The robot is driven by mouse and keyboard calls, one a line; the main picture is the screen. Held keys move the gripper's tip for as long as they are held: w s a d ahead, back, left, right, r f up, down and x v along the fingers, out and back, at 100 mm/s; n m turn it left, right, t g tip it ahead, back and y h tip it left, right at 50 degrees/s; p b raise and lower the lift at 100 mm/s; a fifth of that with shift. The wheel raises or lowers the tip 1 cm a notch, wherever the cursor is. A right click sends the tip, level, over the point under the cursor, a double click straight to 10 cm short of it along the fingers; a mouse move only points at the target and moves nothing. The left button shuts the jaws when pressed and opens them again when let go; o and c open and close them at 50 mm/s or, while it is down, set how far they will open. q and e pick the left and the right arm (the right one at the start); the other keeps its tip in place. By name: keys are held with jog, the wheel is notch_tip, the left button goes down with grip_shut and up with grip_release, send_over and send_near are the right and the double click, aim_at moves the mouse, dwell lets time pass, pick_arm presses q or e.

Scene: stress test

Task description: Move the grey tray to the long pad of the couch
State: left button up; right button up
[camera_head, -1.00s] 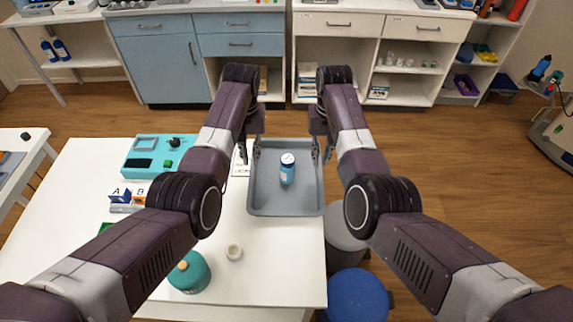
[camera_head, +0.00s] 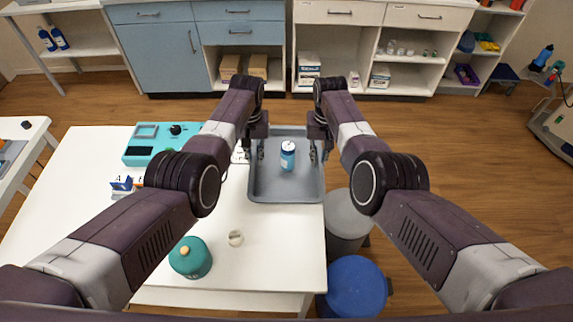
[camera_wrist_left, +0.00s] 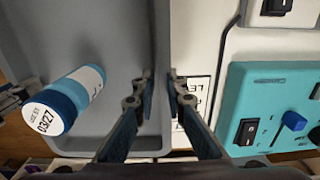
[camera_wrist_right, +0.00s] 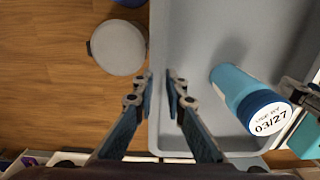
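The grey tray (camera_head: 286,194) lies at the right part of the white table, its right side near the table's right edge. A blue bottle (camera_head: 288,159) with a white cap stands inside it. My left gripper (camera_head: 260,150) has its fingers on both sides of the tray's left wall, close together on it; the left wrist view shows the wall (camera_wrist_left: 161,60) between them. My right gripper (camera_head: 318,150) is likewise closed around the right wall, which shows in the right wrist view (camera_wrist_right: 158,50). The couch's long pad is not recognisable in any view.
A grey stool (camera_head: 345,218) and a blue stool (camera_head: 355,285) stand right of the table. Cabinets (camera_head: 160,55) line the back. Open floor (camera_head: 470,150) lies to the right.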

pick_arm(q)
jog(key=shift+f, duration=0.6)
pick_arm(e)
jog(key=shift+f, duration=0.6)
pick_arm(q)
jog(key=shift+c, duration=0.3)
pick_arm(e)
jog(key=shift+c, duration=0.3)
pick_arm(q)
grip_shut()
pick_arm(e)
grip_shut()
pick_arm(q)
jog(key=shift+r, duration=0.15)
pick_arm(e)
jog(key=shift+r, duration=0.2)
